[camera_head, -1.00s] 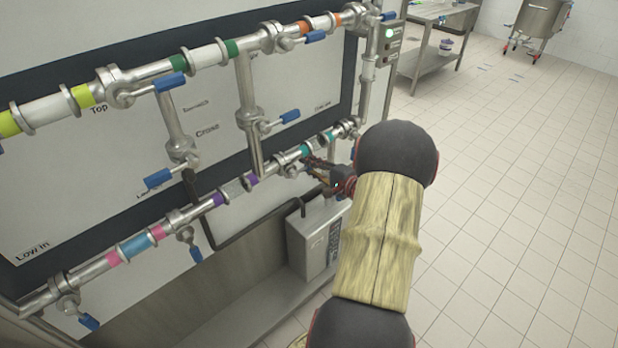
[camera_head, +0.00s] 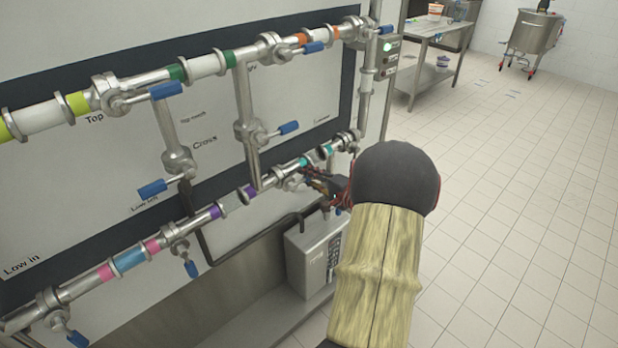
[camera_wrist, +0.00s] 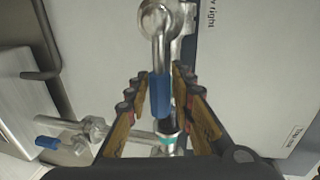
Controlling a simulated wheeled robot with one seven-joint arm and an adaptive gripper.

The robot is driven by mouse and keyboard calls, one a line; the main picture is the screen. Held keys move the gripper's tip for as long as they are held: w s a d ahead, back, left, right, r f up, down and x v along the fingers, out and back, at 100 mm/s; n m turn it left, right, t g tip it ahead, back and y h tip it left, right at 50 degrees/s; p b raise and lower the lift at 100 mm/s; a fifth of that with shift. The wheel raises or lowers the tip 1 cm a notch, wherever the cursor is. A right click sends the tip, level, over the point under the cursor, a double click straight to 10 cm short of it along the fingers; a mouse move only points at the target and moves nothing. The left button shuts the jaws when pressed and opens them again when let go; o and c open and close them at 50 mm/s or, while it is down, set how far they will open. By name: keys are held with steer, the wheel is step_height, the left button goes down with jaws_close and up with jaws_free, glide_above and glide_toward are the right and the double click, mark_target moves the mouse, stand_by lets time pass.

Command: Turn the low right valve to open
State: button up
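The low right valve (camera_head: 289,180) sits on the lower pipe, just left of my gripper in the head view. Its handle is mostly hidden there by my gripper. In the wrist view, its blue handle (camera_wrist: 160,96) points down the picture from a round metal valve body (camera_wrist: 163,17). A label ending in "right" (camera_wrist: 211,14) is beside it. My gripper (camera_head: 314,183) is at the valve; it also shows in the wrist view (camera_wrist: 159,86). Its fingers are apart, one on each side of the blue handle, with narrow gaps visible. I cannot see firm contact.
Another blue-handled valve (camera_head: 265,131) is above on a vertical pipe. A grey metal box (camera_head: 313,255) stands below the lower pipe. A control post with a green light (camera_head: 388,46) is at the right end. The tiled floor (camera_head: 510,190) is clear to the right.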

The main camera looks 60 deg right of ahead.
steer(key=shift+o, duration=1.4)
steer(key=v, duration=1.2)
steer(key=shift+r, duration=0.1)
